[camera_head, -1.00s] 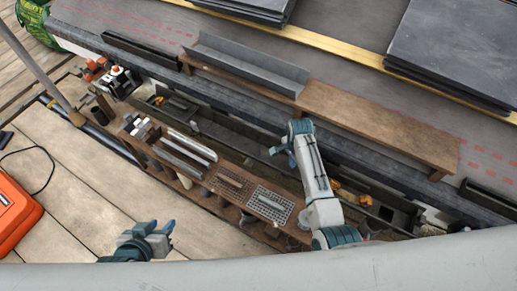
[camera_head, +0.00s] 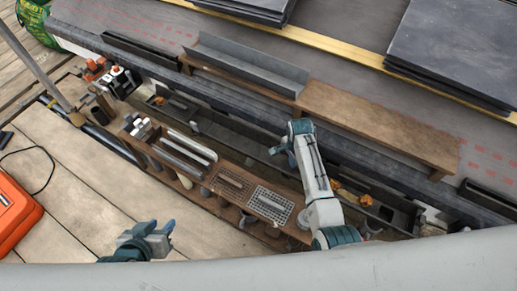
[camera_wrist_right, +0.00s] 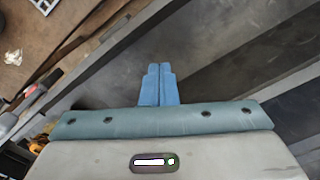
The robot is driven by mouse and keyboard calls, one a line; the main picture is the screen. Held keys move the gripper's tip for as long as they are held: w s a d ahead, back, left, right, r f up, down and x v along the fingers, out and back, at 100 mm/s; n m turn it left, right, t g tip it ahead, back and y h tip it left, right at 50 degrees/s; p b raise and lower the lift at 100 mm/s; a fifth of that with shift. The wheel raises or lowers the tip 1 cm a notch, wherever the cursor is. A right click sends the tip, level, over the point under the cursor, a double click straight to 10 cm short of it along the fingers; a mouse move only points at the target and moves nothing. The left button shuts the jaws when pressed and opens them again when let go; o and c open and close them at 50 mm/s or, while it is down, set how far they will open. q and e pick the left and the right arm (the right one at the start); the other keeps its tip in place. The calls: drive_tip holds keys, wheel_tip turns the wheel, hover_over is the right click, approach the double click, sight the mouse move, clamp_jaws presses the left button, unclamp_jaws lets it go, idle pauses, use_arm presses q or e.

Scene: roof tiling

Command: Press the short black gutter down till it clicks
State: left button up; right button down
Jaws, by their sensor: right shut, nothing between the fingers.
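A black gutter (camera_head: 225,132) runs as a dark trough along the eave in the head view, from the upper left to below my right gripper. I cannot tell where its short piece begins or ends, or whether it is seated. My right gripper (camera_head: 279,147) is shut and empty over the trough. In the right wrist view its blue fingers (camera_wrist_right: 158,82) are together, with dark gutter surfaces (camera_wrist_right: 215,85) around and below them; contact is unclear. My left gripper (camera_head: 157,229) is open and empty over the wooden deck at the lower left.
A grey gutter length (camera_head: 248,66) lies on a wooden plank bench (camera_head: 375,122). A wooden rack (camera_head: 230,198) with pipes and grates stands in front of the trough. Stacked slates (camera_head: 455,50) lie on the roof. An orange case (camera_head: 18,212) is at left.

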drive_tip(key=shift+f+b, duration=0.45)
drive_tip(key=shift+f, duration=0.5)
idle(0.6)
